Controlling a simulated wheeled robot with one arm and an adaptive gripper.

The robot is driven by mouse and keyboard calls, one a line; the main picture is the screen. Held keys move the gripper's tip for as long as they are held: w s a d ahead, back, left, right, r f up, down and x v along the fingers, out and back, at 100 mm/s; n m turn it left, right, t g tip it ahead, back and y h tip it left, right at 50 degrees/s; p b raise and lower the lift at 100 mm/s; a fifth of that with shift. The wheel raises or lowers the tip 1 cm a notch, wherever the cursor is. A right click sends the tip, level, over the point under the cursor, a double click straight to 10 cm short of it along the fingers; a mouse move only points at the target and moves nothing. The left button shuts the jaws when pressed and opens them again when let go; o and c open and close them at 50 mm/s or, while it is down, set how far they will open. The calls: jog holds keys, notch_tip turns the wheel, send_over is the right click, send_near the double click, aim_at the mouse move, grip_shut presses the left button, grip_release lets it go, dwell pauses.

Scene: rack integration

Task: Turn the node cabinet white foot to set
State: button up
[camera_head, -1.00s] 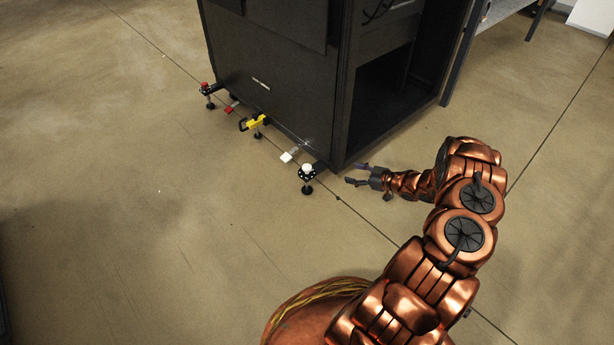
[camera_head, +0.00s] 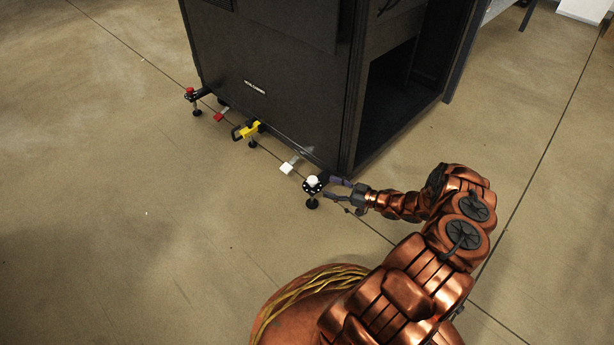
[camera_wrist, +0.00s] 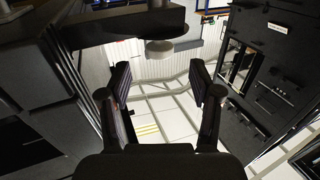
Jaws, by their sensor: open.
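The node cabinet (camera_head: 270,100) is a tall black rack with an open right side. Its white foot (camera_head: 313,183), a white knob on a black disc above a dark pad, stands at the near bottom corner. My gripper (camera_head: 328,188) is open, its fingers just right of the white foot in the head view; I cannot tell whether they touch it. In the wrist view my gripper (camera_wrist: 162,88) has its two fingers spread with nothing between them. A round pad on a short stem (camera_wrist: 159,46) shows beyond the fingertips under a dark bar.
A yellow foot (camera_head: 249,131) and a red foot (camera_head: 192,95) stand along the same cabinet edge. A white tab (camera_head: 288,166) and a red tab (camera_head: 221,114) stick out between the feet. The floor in front is clear.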

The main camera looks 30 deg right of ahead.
aim_at(313, 179)
jog(key=shift+b+x, duration=0.95)
jog(key=shift+x, duration=2.75)
jog(key=shift+c, duration=0.3)
jog(key=c, duration=1.1)
